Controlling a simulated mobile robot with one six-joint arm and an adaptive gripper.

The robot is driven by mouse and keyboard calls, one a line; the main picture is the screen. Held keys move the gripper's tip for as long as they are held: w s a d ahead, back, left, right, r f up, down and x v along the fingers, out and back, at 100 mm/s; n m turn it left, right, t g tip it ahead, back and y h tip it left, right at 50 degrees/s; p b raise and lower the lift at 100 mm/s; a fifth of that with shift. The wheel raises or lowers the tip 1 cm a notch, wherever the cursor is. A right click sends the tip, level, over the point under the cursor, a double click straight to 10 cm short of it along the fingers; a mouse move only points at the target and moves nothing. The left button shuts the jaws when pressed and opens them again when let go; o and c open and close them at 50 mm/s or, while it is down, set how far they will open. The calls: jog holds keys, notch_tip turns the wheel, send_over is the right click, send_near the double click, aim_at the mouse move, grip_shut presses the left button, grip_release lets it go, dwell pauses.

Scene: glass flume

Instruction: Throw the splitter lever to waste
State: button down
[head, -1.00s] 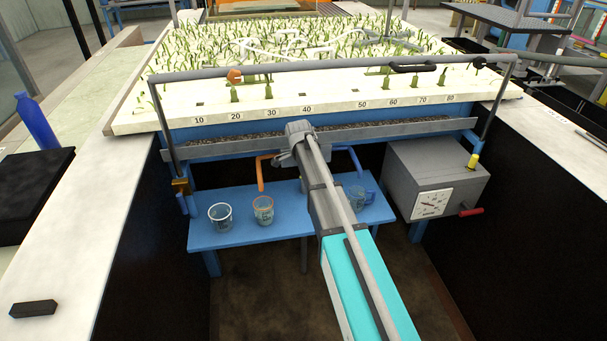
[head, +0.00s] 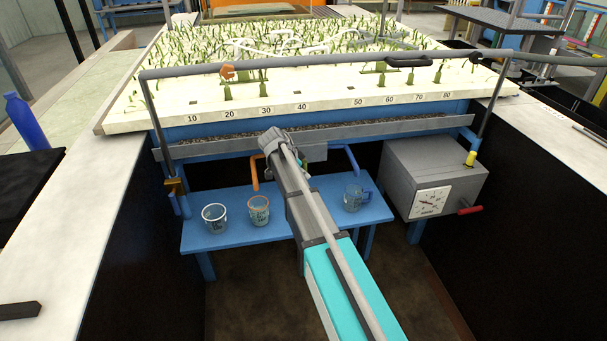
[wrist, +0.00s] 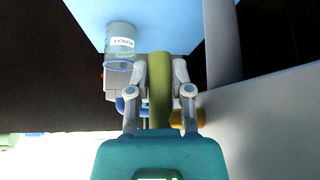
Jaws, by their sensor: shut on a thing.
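In the wrist view an olive-green bar, which looks like the splitter lever (wrist: 159,88), stands between the fingers of my gripper (wrist: 160,72). The fingers are shut on it. In the head view my gripper is at the splitter under the grey gutter, largely hidden by my own arm, and the lever's angle cannot be told. An orange spout (head: 255,172) comes out left of my arm and a blue spout (head: 352,158) right of it. Below stand a clear cup (head: 215,217), an orange-rimmed cup (head: 259,211) and a blue-handled cup (head: 354,198).
The cups stand on a blue bench (head: 228,238). A grey box with a dial (head: 431,180) and red handle is at the right. A grey rail (head: 310,62) crosses above the gutter (head: 330,137). Pale walls flank the bay. Plants fill the white bed behind.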

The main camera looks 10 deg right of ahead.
jog(key=c, duration=0.8)
grip_release()
jog(key=shift+a+r+y+p, duration=0.1)
jog(key=shift+y+p, duration=0.3)
jog(key=shift+p, duration=0.05)
jog(key=shift+a+y+p, duration=0.3)
jog(key=shift+y+p, duration=0.55)
jog(key=shift+y, duration=0.35)
notch_tip(320, 180, up, 15)
jog(key=s+y+p, duration=0.2)
jog(key=y+p, duration=0.2)
jog(key=p, duration=1.1)
jog(key=shift+s+a+f+n+g+h, duration=0.1)
jog(key=shift+s+a+f+n+g, duration=0.1)
jog(key=shift+s+n, duration=3.1)
jog(key=shift+s+a+f+n+g+h, duration=0.15)
jog(key=shift+s+n, duration=1.4)
jog(key=shift+s, duration=3.5)
jog(key=shift+s+a+f+n+g+h, duration=0.1)
jog(key=shift+s+n+g, duration=0.15)
jog(key=shift+s+n, duration=3.05)
